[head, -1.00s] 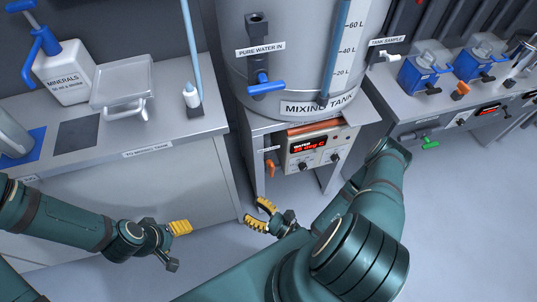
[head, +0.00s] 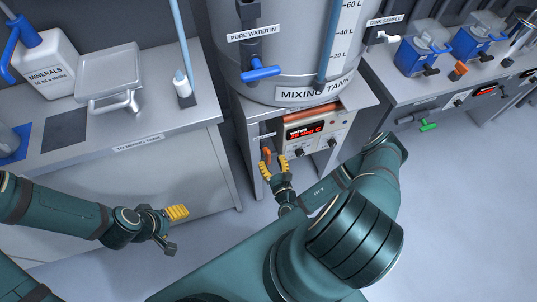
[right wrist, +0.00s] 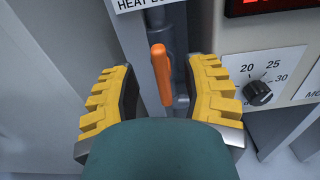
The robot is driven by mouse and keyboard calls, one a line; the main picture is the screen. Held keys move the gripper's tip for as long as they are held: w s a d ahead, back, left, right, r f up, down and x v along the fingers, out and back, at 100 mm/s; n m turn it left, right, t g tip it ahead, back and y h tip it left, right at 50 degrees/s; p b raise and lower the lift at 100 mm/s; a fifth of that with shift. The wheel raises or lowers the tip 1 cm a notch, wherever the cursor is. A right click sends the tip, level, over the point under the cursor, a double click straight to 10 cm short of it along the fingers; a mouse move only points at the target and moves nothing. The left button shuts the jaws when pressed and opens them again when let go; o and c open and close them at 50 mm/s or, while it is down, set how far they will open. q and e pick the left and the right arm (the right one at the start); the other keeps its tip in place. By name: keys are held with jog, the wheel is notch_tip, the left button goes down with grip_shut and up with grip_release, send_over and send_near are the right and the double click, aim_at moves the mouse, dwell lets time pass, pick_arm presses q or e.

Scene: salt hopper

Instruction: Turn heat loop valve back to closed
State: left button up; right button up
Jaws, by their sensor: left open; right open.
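The heat loop valve has an orange handle (head: 267,154) on a dark pipe under the mixing tank, left of the heater panel. In the right wrist view the handle (right wrist: 161,74) hangs nearly vertical, below a partly cut-off label starting "HEAT". My right gripper (head: 273,165) is open in front of it. In the right wrist view its yellow fingers (right wrist: 161,92) stand on either side of the handle, with gaps on both sides. My left gripper (head: 178,213) is out over the floor by the left cabinet, away from the valve, and empty.
The heater panel (head: 316,135) with red display and knobs is close right of the valve; one dial knob (right wrist: 257,93) is near my right finger. A grey stand post (right wrist: 134,50) is just left. The mixing tank (head: 285,60) with a blue valve handle (head: 262,73) is above.

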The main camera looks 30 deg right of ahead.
aim_at(269, 157)
jog(key=shift+x, duration=1.85)
jog(key=shift+c, duration=0.3)
grip_shut()
